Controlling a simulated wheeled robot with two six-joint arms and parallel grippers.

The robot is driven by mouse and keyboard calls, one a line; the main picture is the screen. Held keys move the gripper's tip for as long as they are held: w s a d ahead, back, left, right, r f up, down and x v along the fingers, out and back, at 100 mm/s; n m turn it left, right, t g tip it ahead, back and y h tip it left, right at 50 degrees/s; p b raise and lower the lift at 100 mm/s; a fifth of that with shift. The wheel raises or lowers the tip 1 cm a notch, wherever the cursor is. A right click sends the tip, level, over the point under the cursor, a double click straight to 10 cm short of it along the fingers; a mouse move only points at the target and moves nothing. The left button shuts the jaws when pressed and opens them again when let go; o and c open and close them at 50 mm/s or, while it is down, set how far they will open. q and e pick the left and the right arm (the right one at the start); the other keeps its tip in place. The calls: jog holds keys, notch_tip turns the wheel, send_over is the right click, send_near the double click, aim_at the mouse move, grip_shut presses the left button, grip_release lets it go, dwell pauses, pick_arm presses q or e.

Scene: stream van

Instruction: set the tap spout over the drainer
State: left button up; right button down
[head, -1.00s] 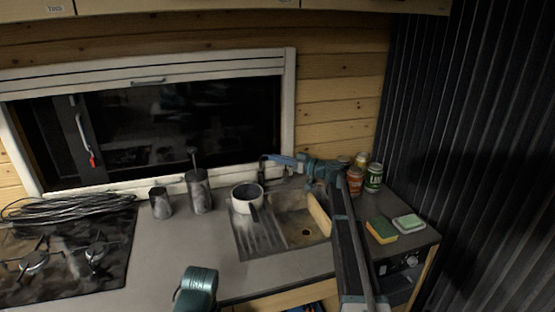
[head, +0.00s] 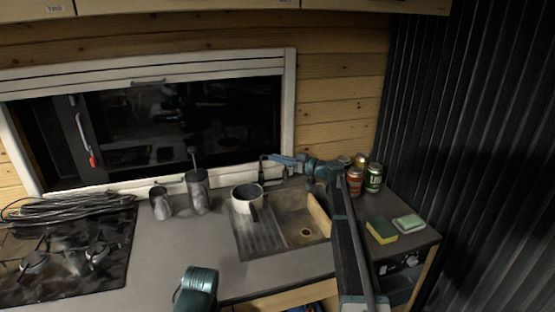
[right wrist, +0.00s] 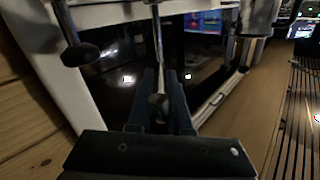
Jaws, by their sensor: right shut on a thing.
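The tap (head: 262,170) is a thin dark upright at the back of the sink, below the window's right end. My right gripper (head: 272,158) reaches in from the right at its top and is shut on the tap spout. In the right wrist view, the spout (right wrist: 158,75) is a thin rod between the fingers. The spout's exact direction is hard to tell.
A tan board (head: 318,215) leans in the basin. Cans (head: 374,178), a sponge (head: 381,230) and a soap dish (head: 408,222) stand right of the sink. Two metal canisters (head: 197,192) stand left of the drainer, and a hob (head: 70,250) is further left.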

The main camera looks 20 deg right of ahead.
dwell(0.3)
jog(key=s+a+m+t+h, duration=0.2)
jog(key=a+m+t+h, duration=0.3)
jog(key=m+h, duration=0.5)
jog(key=shift+s+a+t+h, duration=0.2)
jog(key=shift+a+t+h, duration=0.3)
jog(key=shift+h, duration=1.9)
jog(key=shift+m, duration=0.4)
jog(key=c, duration=0.9)
grip_release()
jog(key=shift+o, duration=0.2)
jog(key=shift+s+a, duration=0.1)
